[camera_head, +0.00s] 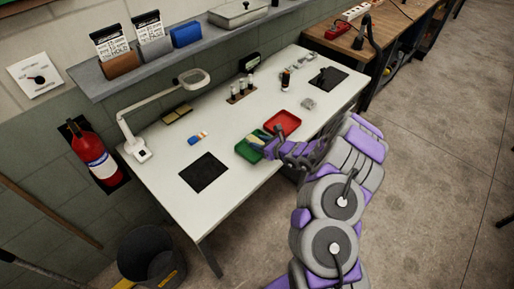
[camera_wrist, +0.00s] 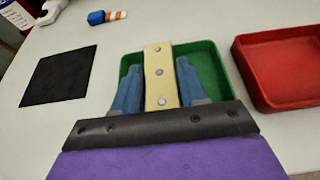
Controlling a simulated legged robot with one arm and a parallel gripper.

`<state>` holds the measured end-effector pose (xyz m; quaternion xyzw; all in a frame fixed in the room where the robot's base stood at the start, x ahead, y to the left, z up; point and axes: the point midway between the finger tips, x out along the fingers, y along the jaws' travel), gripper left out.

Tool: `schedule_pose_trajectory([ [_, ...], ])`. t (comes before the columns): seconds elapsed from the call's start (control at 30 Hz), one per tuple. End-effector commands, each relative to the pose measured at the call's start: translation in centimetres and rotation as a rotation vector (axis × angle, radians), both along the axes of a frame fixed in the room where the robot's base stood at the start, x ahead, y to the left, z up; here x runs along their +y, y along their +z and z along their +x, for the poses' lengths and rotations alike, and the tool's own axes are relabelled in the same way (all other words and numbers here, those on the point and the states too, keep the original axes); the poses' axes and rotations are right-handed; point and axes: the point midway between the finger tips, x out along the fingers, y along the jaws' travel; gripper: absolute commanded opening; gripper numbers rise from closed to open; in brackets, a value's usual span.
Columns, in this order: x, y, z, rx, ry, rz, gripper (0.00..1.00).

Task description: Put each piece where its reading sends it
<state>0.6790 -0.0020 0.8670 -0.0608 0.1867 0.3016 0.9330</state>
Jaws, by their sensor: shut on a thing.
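My gripper (camera_wrist: 160,92) is shut on a pale yellow strip with several round rivet-like spots (camera_wrist: 159,63). The strip stands between the two blue fingers and is over the green tray (camera_wrist: 205,60). I cannot tell whether it touches the tray floor. In the head view my gripper (camera_head: 268,144) is at the green tray (camera_head: 243,150), partly covering it. The red tray (camera_wrist: 280,65) is just right of the green one and looks empty; it also shows in the head view (camera_head: 284,121).
A black mat (camera_wrist: 60,75) lies left of the trays. A blue, white and orange item (camera_wrist: 107,16) lies behind it. A magnifier lamp (camera_head: 140,150), a rack of bottles (camera_head: 240,94) and a second dark mat (camera_head: 328,78) are on the table. Bare tabletop surrounds the trays.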

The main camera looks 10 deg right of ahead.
Motion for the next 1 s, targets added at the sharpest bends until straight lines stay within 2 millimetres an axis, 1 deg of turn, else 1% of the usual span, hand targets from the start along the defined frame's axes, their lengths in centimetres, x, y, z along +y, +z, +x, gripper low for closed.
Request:
schedule_pose_trajectory([
  [0.1, 0.2, -0.2, 1.0, 0.0, 0.0, 0.0, 0.06],
  [0.27, 0.7, -0.2, 1.8, -0.001, 0.0, 0.0, 0.06],
  [0.43, 0.7, -2.8, 1.8, 0.0, -0.001, 0.0, 0.06],
  [0.53, 0.7, -3.7, 1.8, -0.001, -0.001, -0.001, 0.06],
  [0.83, 0.6, -3.8, 1.8, 0.0, -0.001, 0.001, 0.06],
  [0.87, 0.6, -3.8, 1.8, 0.0, -0.001, 0.001, 0.43],
  [1.0, 0.6, -3.8, 1.8, 0.0, -0.001, 0.001, 0.56],
])
